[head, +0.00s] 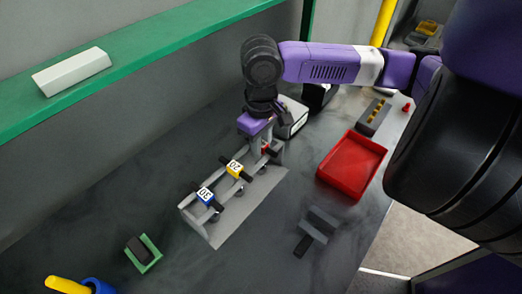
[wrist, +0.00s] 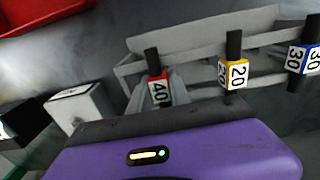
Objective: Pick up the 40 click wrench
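The 40 click wrench, with a red numbered block (wrist: 160,90) and dark handle, stands at one end of the pale grey rack (head: 222,232). In the head view it is mostly hidden behind my gripper (head: 264,144), with only a bit of red showing. My gripper points down at this end of the rack, right at the 40 wrench. In the wrist view the purple gripper body fills the bottom and pale finger-like parts show beside the red block. Whether the fingers are open or closed on it is unclear.
The yellow 20 wrench (head: 234,169) and blue 30 wrench (head: 205,196) stand in the same rack. A red tray (head: 352,165) and a white-topped box (head: 293,118) are nearby. A grey-black item (head: 317,231) and green holder (head: 144,253) lie in front. A green shelf (head: 150,55) runs behind.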

